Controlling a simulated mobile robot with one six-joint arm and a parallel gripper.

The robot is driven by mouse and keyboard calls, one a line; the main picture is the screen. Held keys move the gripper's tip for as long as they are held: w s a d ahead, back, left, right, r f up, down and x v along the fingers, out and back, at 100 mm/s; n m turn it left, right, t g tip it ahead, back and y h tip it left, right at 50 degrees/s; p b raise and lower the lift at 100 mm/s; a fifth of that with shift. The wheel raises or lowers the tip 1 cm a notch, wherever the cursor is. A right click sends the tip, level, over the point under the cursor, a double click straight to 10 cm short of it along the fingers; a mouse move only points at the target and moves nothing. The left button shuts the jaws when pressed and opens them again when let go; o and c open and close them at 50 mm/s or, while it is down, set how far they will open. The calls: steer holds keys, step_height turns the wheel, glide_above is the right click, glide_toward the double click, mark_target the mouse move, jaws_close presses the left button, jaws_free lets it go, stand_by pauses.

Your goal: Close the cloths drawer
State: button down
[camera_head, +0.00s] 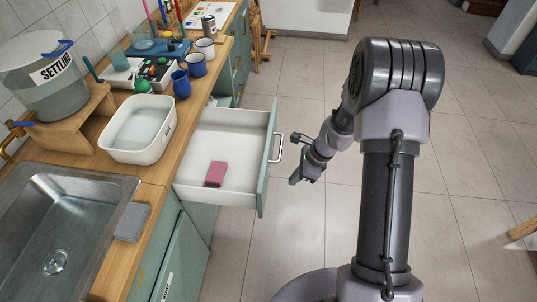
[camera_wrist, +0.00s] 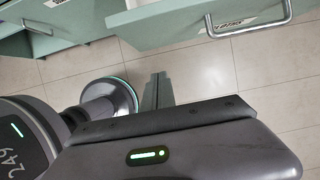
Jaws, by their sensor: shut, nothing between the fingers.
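The cloths drawer (camera_head: 228,150) stands pulled out from the green counter cabinet, with a pink block-like item (camera_head: 215,173) lying inside it. Its bar handle (camera_head: 277,147) is on the front panel facing right. In the wrist view the drawer's green front (camera_wrist: 160,22) is at the top, with a partly readable label and the metal handle (camera_wrist: 250,28). My gripper (camera_head: 297,175) is just right of the drawer front, apart from the handle and pointing down-left. In the wrist view its fingers (camera_wrist: 157,90) are together with nothing between them.
A white basin (camera_head: 140,150), blue mugs (camera_head: 181,84) and a settling tank (camera_head: 40,85) stand on the wooden counter. A steel sink (camera_head: 60,230) is at lower left. Tiled floor (camera_head: 310,110) lies open to the right of the drawer.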

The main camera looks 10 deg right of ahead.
steer(key=w+a+f+b, duration=0.1)
steer(key=a+f+b, duration=0.4)
steer(key=a+f, duration=0.2)
steer(key=shift+x, duration=1)
steer(key=shift+d, duration=0.1)
